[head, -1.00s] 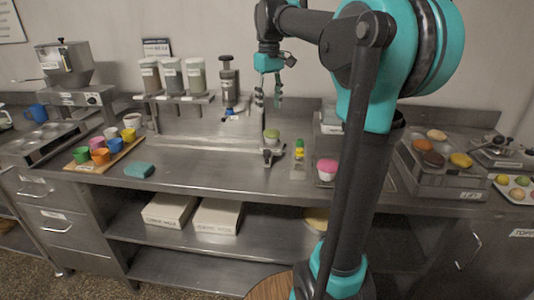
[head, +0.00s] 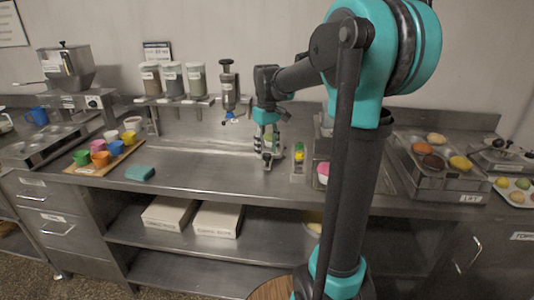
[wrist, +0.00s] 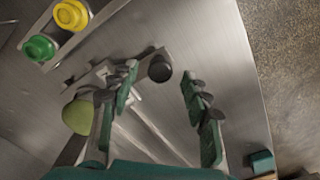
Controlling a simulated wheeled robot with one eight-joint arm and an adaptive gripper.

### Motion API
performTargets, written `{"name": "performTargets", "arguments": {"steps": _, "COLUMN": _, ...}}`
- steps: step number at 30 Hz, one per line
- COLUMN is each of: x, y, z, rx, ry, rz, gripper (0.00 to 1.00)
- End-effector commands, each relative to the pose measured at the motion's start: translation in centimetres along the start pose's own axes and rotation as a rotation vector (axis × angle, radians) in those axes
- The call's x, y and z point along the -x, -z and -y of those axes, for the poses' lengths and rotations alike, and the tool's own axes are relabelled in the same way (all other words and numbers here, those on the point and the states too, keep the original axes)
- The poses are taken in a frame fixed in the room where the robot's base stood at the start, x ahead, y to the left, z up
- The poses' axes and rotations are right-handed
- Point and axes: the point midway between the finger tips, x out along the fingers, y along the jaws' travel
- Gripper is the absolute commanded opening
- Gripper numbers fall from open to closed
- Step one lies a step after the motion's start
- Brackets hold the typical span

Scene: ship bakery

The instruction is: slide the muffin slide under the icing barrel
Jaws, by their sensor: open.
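The muffin slide (wrist: 102,76) is a flat metal plate with an upright dark round knob (wrist: 160,69) at one end. A muffin with a green top (wrist: 78,115) sits on it, partly hidden by a finger. My gripper (wrist: 159,73) is open and points down, with a finger on each side of the knob and a gap on both sides. In the head view my gripper (head: 268,158) is low over the counter and hides most of the slide. The icing barrel (head: 229,88) appears to be the upright dispenser with a dark top, behind and left of my gripper.
A metal track (head: 190,148) runs left along the counter. A stand with green and yellow pieces (head: 299,157) is close right of my gripper. Three canisters (head: 172,78) stand on a shelf behind. Colored cups (head: 100,156) and a teal sponge (head: 140,173) lie left.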

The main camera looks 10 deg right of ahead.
Motion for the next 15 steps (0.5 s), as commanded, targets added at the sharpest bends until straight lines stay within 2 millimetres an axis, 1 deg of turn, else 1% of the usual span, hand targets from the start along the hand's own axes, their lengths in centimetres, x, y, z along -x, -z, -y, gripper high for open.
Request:
{"name": "performTargets", "arguments": {"steps": 1, "x": -0.6, "y": 0.0, "z": 0.0, "rx": 0.000, "ry": 0.000, "rz": 0.000, "gripper": 0.48}}
{"name": "performTargets", "arguments": {"steps": 3, "x": -1.2, "y": 0.0, "z": 0.0, "rx": 0.000, "ry": 0.000, "rz": 0.000, "gripper": 0.48}}
{"name": "performTargets", "arguments": {"steps": 6, "x": -1.7, "y": 0.0, "z": 0.0, "rx": 0.000, "ry": 0.000, "rz": 0.000, "gripper": 0.48}}
{"name": "performTargets", "arguments": {"steps": 15, "x": -1.9, "y": 0.0, "z": 0.0, "rx": 0.000, "ry": 0.000, "rz": 0.000, "gripper": 0.48}}
